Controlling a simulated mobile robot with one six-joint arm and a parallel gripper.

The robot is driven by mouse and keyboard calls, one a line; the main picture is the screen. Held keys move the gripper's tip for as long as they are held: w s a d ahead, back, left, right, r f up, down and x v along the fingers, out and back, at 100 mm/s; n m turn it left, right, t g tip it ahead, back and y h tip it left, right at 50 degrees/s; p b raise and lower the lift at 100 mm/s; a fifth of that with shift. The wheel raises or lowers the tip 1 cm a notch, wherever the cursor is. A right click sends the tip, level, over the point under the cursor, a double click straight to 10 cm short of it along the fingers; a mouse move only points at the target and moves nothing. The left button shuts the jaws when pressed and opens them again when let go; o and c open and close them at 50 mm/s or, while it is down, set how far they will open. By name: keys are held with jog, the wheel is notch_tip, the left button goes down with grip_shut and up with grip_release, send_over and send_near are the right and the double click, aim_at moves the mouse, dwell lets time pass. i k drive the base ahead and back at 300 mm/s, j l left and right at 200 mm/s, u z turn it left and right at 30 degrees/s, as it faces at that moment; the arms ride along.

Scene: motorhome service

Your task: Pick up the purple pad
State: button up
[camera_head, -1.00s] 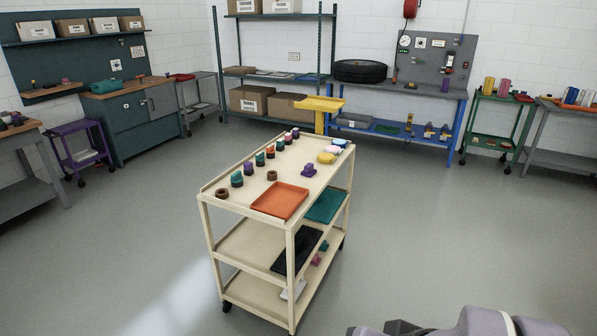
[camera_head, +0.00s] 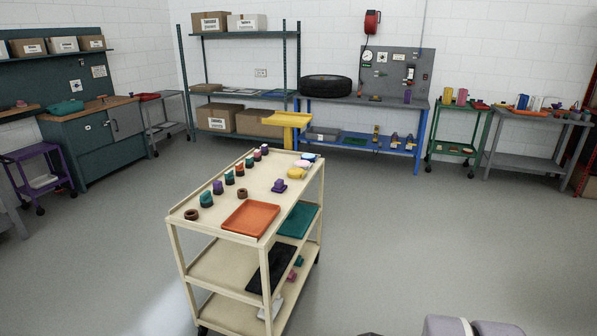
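A small purple object (camera_head: 280,186) sits on the top shelf of the cream cart, right of the middle and behind the orange tray. It looks like a raised block on a wider base; I cannot tell for sure that it is the purple pad. Another purple piece (camera_head: 217,187) stands in the row along the cart's left side. Only grey parts of my arm show at the bottom right; my gripper's fingers are not in view.
The cream cart (camera_head: 204,228) stands mid-floor with an orange tray (camera_head: 250,218) and a brown ring (camera_head: 242,193) on top. Lower shelves hold a teal tray (camera_head: 297,220) and a black tray (camera_head: 271,268). A yellow stand (camera_head: 288,119) is behind. Floor right of the cart is clear.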

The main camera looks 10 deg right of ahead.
aim_at(279, 187)
jog(key=i+l, duration=0.25)
jog(key=i, duration=0.3)
jog(key=i+l+u, duration=0.1)
jog(key=i+l, duration=0.15)
jog(key=i, duration=0.3)
jog(key=i+l, duration=0.25)
jog(key=i, duration=0.3)
jog(key=i+l+u, duration=0.15)
jog(key=i+l, duration=0.15)
jog(key=i, duration=0.25)
jog(key=i+l, duration=0.35)
jog(key=i, duration=0.2)
jog(key=i+l+u, duration=0.1)
jog(key=i+l, duration=0.25)
jog(key=i, duration=0.2)
